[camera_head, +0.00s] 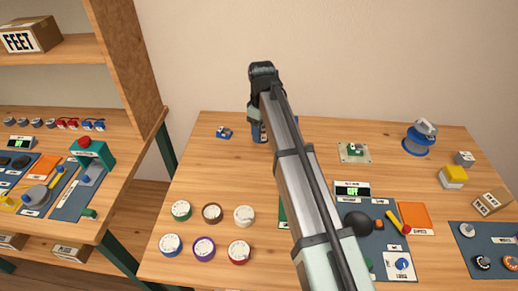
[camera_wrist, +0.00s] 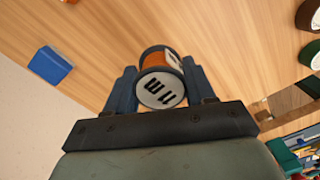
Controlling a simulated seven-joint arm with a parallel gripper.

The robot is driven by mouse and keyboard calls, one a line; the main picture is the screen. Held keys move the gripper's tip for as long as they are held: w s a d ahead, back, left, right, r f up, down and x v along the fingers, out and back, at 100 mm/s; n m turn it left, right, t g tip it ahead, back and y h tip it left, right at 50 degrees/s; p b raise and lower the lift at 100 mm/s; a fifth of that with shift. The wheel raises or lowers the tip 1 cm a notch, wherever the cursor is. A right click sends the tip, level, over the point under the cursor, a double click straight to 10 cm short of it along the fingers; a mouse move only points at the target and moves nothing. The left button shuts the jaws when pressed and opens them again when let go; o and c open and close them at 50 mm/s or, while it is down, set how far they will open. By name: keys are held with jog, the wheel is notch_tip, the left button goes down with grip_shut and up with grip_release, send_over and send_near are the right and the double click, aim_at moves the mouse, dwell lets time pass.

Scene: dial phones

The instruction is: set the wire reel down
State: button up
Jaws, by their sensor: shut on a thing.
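My gripper (camera_wrist: 160,88) shows in the wrist view with its two blue fingers closed on either side of the wire reel (camera_wrist: 160,90). The reel is a small drum with a white, dark-marked end face toward the camera and an orange-brown band behind it. It sits between the fingers, over the wooden table (camera_wrist: 210,25). I cannot tell whether it touches the tabletop. In the head view my gripper (camera_head: 260,132) is at the back left of the table, mostly hidden by my arm, and the reel cannot be made out clearly.
A small blue item (camera_head: 223,132) lies left of my gripper. Several round lidded pots, including a green one (camera_head: 181,210), stand at the front left. Bare wood lies between.

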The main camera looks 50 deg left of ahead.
aim_at(258, 149)
jog(key=w+a+m, duration=0.1)
jog(key=w+a, duration=0.2)
jog(key=a, duration=0.2)
jog(key=shift+s+d+f, duration=0.1)
jog(key=shift+s+f, duration=0.05)
jog(key=shift+f, duration=2.2)
jog(key=shift+s+d+f, duration=0.1)
jog(key=shift+s+f, duration=0.05)
jog(key=shift+f, duration=2.2)
jog(key=shift+f, duration=0.15)
jog(key=o, duration=1.1)
notch_tip(258, 149, up, 12)
jog(key=shift+r, duration=0.2)
